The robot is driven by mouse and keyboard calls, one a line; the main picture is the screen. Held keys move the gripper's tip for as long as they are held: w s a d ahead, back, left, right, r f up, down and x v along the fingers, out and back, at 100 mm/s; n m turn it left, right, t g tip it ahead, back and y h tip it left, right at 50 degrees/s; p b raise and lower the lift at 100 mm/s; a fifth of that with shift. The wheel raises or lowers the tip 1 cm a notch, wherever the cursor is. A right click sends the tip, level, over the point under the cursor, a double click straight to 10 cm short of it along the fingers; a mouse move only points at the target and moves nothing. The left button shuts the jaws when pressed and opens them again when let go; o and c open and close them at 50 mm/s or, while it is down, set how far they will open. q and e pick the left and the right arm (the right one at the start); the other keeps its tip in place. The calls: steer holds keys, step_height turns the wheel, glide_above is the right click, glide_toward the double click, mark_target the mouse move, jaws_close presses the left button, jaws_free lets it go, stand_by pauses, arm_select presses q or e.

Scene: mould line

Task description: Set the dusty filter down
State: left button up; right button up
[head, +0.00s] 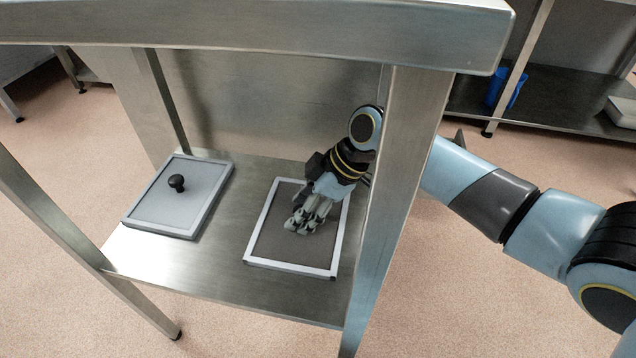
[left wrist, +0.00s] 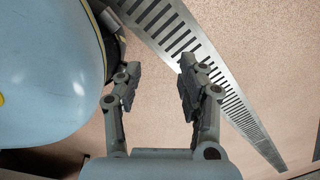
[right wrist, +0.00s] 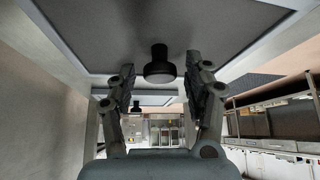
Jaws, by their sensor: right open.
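The dusty filter (head: 272,240), a dark grey-brown panel in a pale frame, lies flat on the right part of the steel lower shelf. My right gripper (head: 303,222) is over its middle and hides its knob in the head view. In the right wrist view, the filter (right wrist: 215,22) fills the top, and its black knob (right wrist: 159,66) sits between the open fingers (right wrist: 158,80) with a gap on each side. My left gripper (left wrist: 157,80) is open and empty above the floor, out of the head view.
A cleaner, lighter grey filter (head: 199,196) with a black knob (head: 176,182) lies on the shelf's left (head: 150,262). Bare steel separates the two filters. The bench top (head: 250,28) and a front leg (head: 392,190) stand close to my right arm. A floor drain (left wrist: 205,70) runs below my left gripper.

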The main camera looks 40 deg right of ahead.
steer(key=p+v, duration=0.1)
steer(key=v, duration=0.3)
steer(key=shift+r+p, duration=0.2)
steer(key=shift+p, duration=0.2)
arm_select(q)
steer(key=s+p, duration=0.2)
steer(key=s, duration=0.5)
steer(key=shift+a+p, duration=0.15)
steer(key=shift+p, duration=0.15)
arm_select(e)
steer(key=v, duration=0.7)
arm_select(q)
steer(key=shift+w+r, duration=0.1)
arm_select(e)
steer(key=shift+s+d, duration=0.1)
steer(key=shift+d, duration=0.05)
